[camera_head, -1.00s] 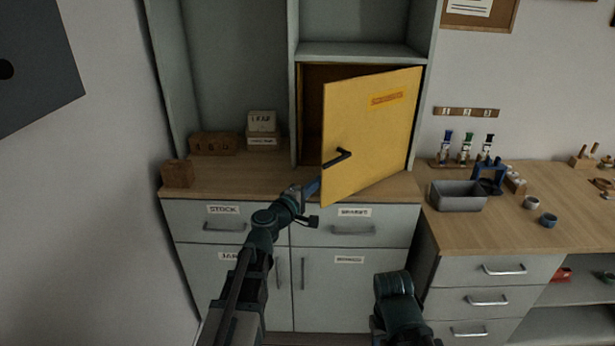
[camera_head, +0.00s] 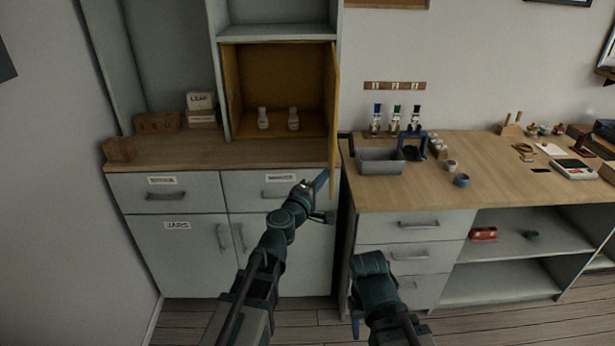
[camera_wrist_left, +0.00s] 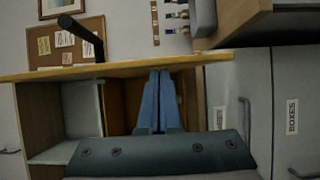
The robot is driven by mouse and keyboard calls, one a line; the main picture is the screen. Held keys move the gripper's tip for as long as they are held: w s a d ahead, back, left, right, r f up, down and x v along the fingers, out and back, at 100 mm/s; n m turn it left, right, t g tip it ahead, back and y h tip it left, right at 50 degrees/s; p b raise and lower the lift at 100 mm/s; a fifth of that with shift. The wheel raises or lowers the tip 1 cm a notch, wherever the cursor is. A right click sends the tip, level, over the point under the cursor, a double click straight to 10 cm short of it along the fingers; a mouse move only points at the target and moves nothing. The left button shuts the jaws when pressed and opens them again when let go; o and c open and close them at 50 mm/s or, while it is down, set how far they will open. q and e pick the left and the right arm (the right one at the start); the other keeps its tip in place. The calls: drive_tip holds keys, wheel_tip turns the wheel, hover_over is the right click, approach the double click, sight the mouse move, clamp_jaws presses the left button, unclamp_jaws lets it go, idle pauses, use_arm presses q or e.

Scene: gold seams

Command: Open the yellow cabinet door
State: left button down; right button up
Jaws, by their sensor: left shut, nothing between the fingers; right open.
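The yellow cabinet door (camera_head: 333,110) stands wide open in the head view, seen nearly edge-on and swung out toward me. Its open yellow compartment (camera_head: 280,75) shows two small white bottles (camera_head: 263,118). My left gripper (camera_head: 321,181) is shut and empty, at the door's lower part on its inner side. In the left wrist view its blue fingers (camera_wrist_left: 158,100) are together, close against the door (camera_wrist_left: 60,73); I cannot tell whether they touch. The black handle (camera_wrist_left: 80,35) is on the door's far side. My right gripper (camera_head: 356,322) is low, partly hidden and open, away from the door.
A worktop (camera_head: 470,180) right of the door holds a grey bin (camera_head: 380,162), small cups (camera_head: 461,180) and a rack of bottles (camera_head: 396,122). Wooden blocks (camera_head: 119,150) sit on the left counter. Drawers (camera_head: 405,225) stand below, with clear floor in front.

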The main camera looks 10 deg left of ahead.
use_arm(q)
drive_tip(key=shift+w+d, duration=0.15)
drive_tip(key=shift+d, duration=1.2)
